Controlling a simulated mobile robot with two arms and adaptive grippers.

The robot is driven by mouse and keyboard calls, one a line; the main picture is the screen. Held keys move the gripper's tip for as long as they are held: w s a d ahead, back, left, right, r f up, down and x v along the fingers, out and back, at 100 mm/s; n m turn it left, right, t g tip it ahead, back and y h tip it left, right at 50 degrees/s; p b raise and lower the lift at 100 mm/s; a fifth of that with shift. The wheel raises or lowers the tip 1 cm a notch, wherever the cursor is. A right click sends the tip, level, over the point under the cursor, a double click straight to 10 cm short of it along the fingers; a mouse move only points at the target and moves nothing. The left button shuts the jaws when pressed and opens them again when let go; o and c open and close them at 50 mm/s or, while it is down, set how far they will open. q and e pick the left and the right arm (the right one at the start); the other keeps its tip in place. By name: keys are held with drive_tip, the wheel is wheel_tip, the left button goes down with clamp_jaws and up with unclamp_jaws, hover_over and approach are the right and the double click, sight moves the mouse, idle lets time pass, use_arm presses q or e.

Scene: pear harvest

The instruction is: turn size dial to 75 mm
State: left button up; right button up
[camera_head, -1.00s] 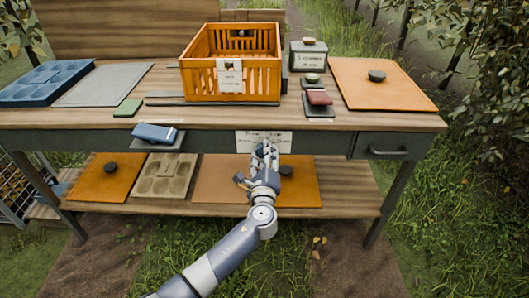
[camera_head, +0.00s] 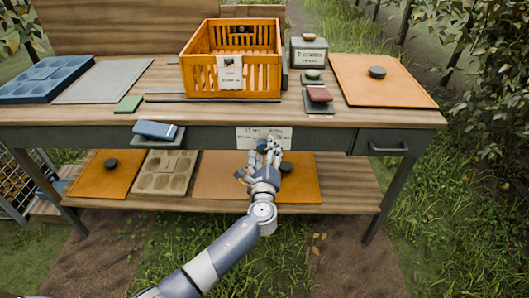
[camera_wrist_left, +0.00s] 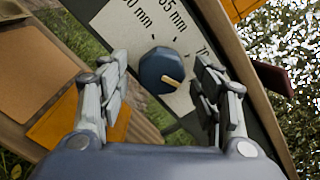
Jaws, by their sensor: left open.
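The size dial (camera_wrist_left: 160,70) is a dark blue knob with a tan pointer bar, on a white label plate (camera_wrist_left: 112,22) in the left wrist view. The plate carries tick marks and "mm" numbers; "65 mm" reads clearly, others are cut off or hidden. The pointer bar lies toward the lower right of the knob there. My left gripper (camera_wrist_left: 158,95) is open, with one finger on each side of the dial and gaps showing between. In the head view my left gripper (camera_head: 268,150) is in front of the plate (camera_head: 282,134) on the table's front. My right gripper is not in view.
An orange crate (camera_head: 230,84) stands above on the wooden table. A blue object (camera_head: 155,130) sits on a small front ledge left of the plate. A drawer handle (camera_head: 389,148) is at the right. A lower shelf (camera_head: 345,180) with boards lies beneath.

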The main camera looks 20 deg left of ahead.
use_arm(q)
drive_tip(key=v, duration=1.2)
drive_tip(key=shift+r, duration=0.1)
drive_tip(key=s+a+f+n+g+h, duration=0.15)
drive_tip(key=s+f+n+g, duration=0.35)
drive_tip(key=f, duration=0.5)
drive_tip(key=s+a+f+n+g, duration=0.2)
drive_tip(key=s+f+n, duration=0.2)
drive_tip(key=s+f, duration=0.5)
drive_tip(key=s+a+f+n+g+h, duration=0.15)
drive_tip(key=s+f+n+g, duration=0.3)
drive_tip(key=f, duration=0.75)
drive_tip(key=s+f+n+g+h, duration=0.1)
drive_tip(key=s+f+n+g, duration=0.1)
drive_tip(key=s+f+n, duration=0.35)
drive_tip(key=s+f+n+g+h, duration=0.1)
drive_tip(key=s+f+n+g, duration=0.15)
drive_tip(key=s, duration=0.65)
drive_tip(key=s+a+p, duration=0.2)
drive_tip(key=s+p, duration=1.3)
drive_tip(key=shift+s+r+p, duration=0.3)
drive_tip(key=shift+r, duration=0.05)
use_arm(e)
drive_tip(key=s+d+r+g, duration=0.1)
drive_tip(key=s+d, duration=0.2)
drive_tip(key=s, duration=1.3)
